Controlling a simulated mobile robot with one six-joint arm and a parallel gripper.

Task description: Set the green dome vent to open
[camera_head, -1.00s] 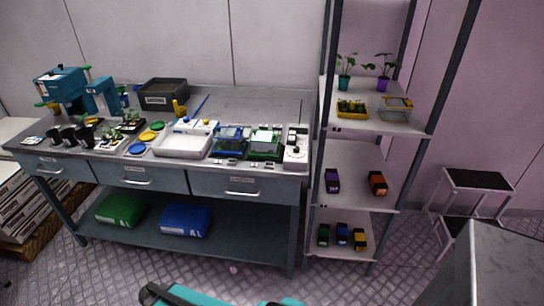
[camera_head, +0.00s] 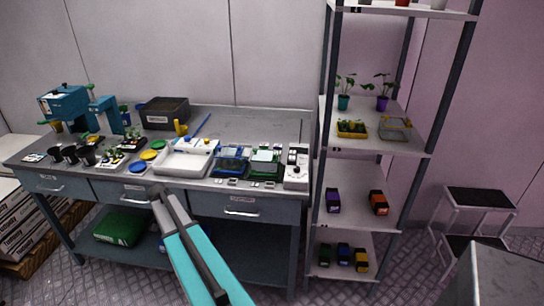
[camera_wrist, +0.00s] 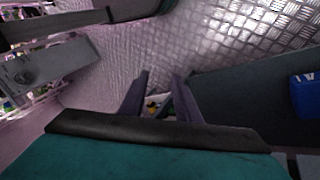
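The green dome (camera_head: 265,163), a small clear-lidded tray with a green base, stands on the workbench toward its right end. A blue dome (camera_head: 231,160) of the same kind stands just left of it. The vent is too small in the head view to tell its setting. My gripper (camera_wrist: 160,76) shows in the wrist view with its two fingers apart and nothing between them. It points at the floor and lower shelf area, away from the green dome. My teal arm reaches up in front of the bench in the head view.
The workbench (camera_head: 255,122) holds a white tray (camera_head: 184,163), a white switch box (camera_head: 297,166), pots and coloured lids. A metal rack (camera_head: 346,222) with plants and small boxes stands to the right. A green bin (camera_head: 120,228) sits on the lower shelf.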

